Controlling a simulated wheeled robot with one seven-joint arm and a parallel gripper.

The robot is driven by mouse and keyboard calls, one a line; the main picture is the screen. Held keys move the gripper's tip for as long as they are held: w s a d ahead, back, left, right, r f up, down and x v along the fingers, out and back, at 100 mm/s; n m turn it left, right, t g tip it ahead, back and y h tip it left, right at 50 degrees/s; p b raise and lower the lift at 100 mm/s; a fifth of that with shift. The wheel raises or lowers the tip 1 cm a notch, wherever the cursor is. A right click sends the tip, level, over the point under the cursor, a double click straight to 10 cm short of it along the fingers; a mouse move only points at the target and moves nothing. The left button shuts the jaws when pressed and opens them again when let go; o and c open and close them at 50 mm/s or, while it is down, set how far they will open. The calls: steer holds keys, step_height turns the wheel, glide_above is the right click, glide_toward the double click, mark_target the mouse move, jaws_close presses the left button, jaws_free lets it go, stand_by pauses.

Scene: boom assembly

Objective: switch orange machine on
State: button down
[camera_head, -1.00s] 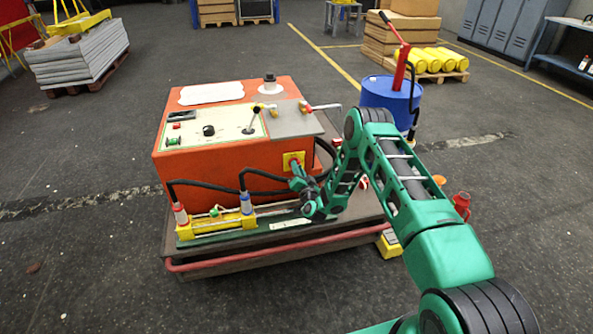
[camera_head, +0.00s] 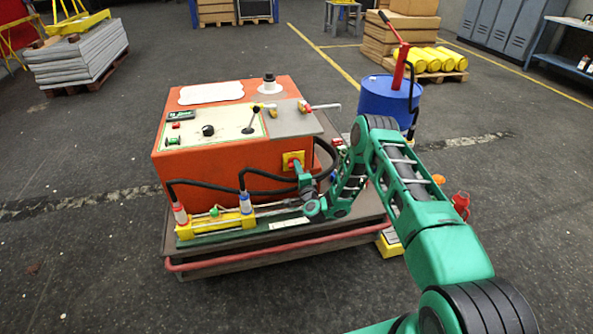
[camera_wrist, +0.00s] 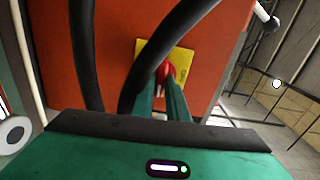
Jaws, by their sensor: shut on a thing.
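The orange machine (camera_head: 225,150) stands on a dark wheeled platform, with controls on its top. On its front face is a yellow plate (camera_head: 293,160), which also shows in the wrist view (camera_wrist: 181,62), carrying a red switch knob (camera_wrist: 166,71). My gripper (camera_wrist: 163,88) is shut on the red knob, its two green fingers on either side of it. In the head view my gripper (camera_head: 297,168) is at the yellow plate, and the knob is mostly hidden. A small display (camera_head: 181,116) on the machine's top looks lit greenish.
Black hoses (camera_head: 215,187) loop in front of the machine to a yellow cylinder block (camera_head: 215,228), and pass close to my gripper in the wrist view. A blue drum (camera_head: 388,100) with a red hand pump stands behind right. Open floor lies left.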

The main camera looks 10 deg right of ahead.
steer(key=shift+d+f+m, duration=0.1)
steer(key=shift+d+m, duration=0.25)
steer(key=shift+m, duration=0.05)
steer(key=c, duration=1.7)
jaws_free()
steer(key=shift+c, duration=0.2)
steer(key=shift+a, duration=0.15)
steer(key=shift+a, duration=0.15)
steer(key=s, duration=1)
steer(key=shift+s, duration=0.3)
